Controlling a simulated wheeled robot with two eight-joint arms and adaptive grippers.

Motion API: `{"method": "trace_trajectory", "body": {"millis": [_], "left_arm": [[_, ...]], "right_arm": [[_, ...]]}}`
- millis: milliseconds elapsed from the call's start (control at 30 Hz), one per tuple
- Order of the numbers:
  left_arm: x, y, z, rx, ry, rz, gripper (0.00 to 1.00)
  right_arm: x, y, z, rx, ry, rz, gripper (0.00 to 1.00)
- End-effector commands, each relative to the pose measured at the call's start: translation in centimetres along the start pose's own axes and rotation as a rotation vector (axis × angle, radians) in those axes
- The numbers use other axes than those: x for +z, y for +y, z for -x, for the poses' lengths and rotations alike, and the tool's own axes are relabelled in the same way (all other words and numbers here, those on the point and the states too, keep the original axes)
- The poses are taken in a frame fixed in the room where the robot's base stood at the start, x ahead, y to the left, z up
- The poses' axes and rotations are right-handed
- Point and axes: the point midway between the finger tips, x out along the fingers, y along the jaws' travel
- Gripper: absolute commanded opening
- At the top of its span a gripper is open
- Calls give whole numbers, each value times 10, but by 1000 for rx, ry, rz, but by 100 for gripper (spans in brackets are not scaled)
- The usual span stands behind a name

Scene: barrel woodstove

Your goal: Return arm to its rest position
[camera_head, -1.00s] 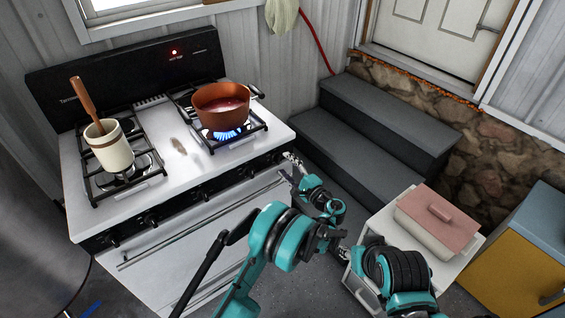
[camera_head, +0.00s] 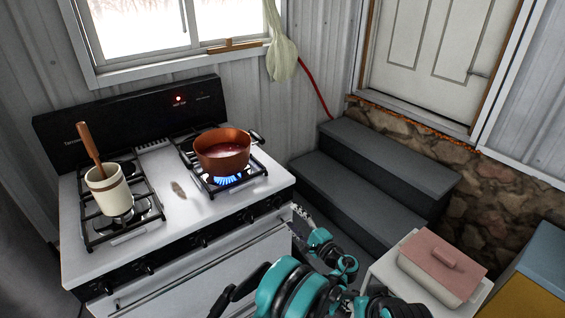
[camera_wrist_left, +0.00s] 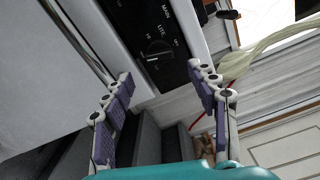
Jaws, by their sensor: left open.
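My left gripper (camera_head: 300,222) is open just off the stove's right front corner, beside the row of knobs. In the left wrist view, the open jaws (camera_wrist_left: 162,82) show purple pads with nothing between them. A stove knob (camera_wrist_left: 153,58) with printed markings lies beyond the fingers, apart from them. My teal left arm bends low in front of the stove (camera_head: 175,220). My right gripper cannot be seen; a teal arm part shows at the bottom edge.
A copper pot (camera_head: 222,152) with red contents sits over a lit blue flame. A cream crock (camera_head: 108,190) holds a wooden-handled tool. Grey steps (camera_head: 375,185) stand right of the stove. A pink-lidded dish (camera_head: 440,265) sits on a white cabinet at lower right.

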Motion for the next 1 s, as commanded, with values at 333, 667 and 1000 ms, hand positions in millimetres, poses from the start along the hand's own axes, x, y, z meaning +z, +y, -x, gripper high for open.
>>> {"method": "trace_trajectory", "body": {"millis": [333, 667, 1000], "left_arm": [[61, -33, -40, 202, 0, 106, 59], [198, -56, -46, 575, -11, 396, 59], [324, -42, 26, 896, -50, 787, 59]], "right_arm": [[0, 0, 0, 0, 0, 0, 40], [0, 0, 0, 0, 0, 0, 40], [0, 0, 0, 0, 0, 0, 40]]}}
